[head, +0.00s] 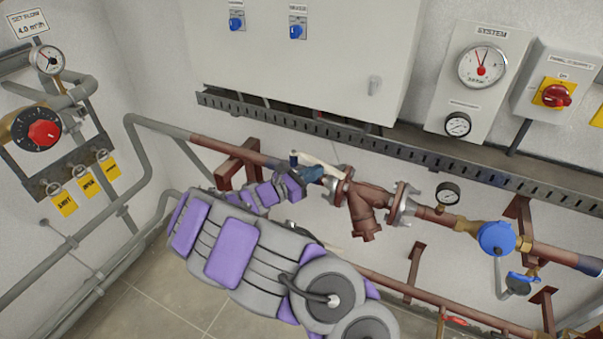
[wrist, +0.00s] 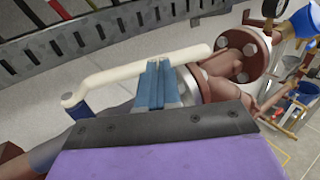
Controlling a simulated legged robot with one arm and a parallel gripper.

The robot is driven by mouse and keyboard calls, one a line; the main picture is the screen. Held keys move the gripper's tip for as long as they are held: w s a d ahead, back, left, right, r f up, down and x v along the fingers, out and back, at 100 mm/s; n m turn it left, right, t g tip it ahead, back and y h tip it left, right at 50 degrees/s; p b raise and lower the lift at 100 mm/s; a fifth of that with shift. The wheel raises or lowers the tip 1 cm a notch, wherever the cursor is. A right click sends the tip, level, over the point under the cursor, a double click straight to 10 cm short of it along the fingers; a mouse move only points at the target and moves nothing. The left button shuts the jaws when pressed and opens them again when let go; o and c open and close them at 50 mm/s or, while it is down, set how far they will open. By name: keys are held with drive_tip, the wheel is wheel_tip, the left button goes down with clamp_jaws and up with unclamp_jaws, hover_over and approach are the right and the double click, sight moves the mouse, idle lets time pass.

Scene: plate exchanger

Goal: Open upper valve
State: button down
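The upper valve's cream lever (head: 325,167) lies along the upper red-brown pipe, left of a red-brown flanged fitting (head: 366,203). In the wrist view the lever (wrist: 115,78) runs from a blue-capped end (wrist: 75,104) at left up to the flange at right. My gripper (head: 314,173) is at the lever. Its blue fingers (wrist: 159,84) are side by side with almost no gap and cross in front of the lever's middle. They hide that stretch of it. I cannot tell whether they touch it. Nothing shows between the fingers.
A slotted cable tray (head: 400,145) runs above the pipe, below a grey cabinet (head: 310,60). A blue round device (head: 496,238) and a gauge (head: 447,194) sit farther right. A lower pipe (head: 420,292) runs beneath. Yellow tags (head: 87,186) hang at left.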

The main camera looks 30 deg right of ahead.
sight(324, 166)
drive_tip(key=shift+w+d+p, duration=0.1)
drive_tip(key=shift+d+p, duration=0.35)
drive_tip(key=shift+d, duration=1.5)
drive_tip(key=shift+a, duration=0.1)
